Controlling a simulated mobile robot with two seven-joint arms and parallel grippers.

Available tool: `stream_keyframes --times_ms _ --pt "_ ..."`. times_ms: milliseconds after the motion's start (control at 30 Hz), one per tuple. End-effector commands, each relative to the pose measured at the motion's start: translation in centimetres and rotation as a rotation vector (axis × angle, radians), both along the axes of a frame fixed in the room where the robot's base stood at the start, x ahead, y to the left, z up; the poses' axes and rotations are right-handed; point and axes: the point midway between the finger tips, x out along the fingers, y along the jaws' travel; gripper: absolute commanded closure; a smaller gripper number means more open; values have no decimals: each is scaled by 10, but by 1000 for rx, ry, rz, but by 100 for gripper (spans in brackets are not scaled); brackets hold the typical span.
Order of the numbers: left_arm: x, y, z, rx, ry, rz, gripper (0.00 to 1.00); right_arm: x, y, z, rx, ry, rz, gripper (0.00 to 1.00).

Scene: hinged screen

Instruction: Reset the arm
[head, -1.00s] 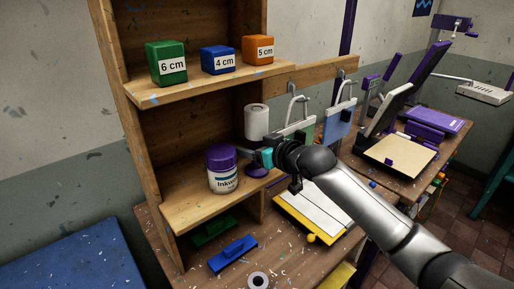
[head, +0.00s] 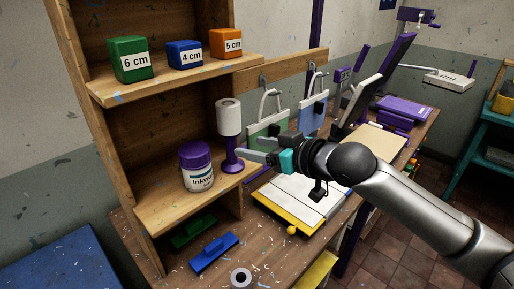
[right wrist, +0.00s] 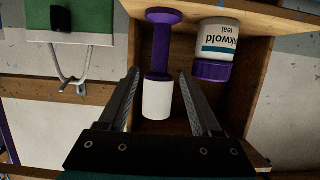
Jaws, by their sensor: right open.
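My right gripper (head: 262,150) is open and empty, just right of a white roller with a purple handle (head: 230,135) that stands upright on the lower shelf. In the right wrist view the gripper (right wrist: 160,75) points at this roller (right wrist: 158,98), which shows between the two fingers. Visible space separates the fingers from its sides; the exact depth gap is hard to tell. My left gripper is out of view.
A purple-lidded ink jar (head: 197,168) stands left of the roller. Labelled blocks, green (head: 129,59), blue (head: 185,54) and orange (head: 226,43), sit on the shelf above. Hung frames (head: 268,132) and a yellow-edged board (head: 300,200) lie near my arm.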

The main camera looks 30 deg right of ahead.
Motion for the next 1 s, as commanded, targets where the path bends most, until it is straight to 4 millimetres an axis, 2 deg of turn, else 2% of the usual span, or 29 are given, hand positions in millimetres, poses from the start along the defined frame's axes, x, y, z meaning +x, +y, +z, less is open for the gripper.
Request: stream_keyframes --times_ms 533,633,667,767,867,1000 --pt "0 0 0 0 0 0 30 -2 0 1 0 0 0 35" --pt "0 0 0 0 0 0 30 -5 2 -8 -4 17 -1 35" --pt "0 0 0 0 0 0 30 -7 4 -14 -9 29 -3 35" --pt "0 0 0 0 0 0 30 -22 12 -49 -35 102 -13 35" --pt "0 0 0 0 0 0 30 -49 25 -96 -78 212 -33 35" --pt "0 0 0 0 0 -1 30 -101 39 -159 -146 395 -73 35"
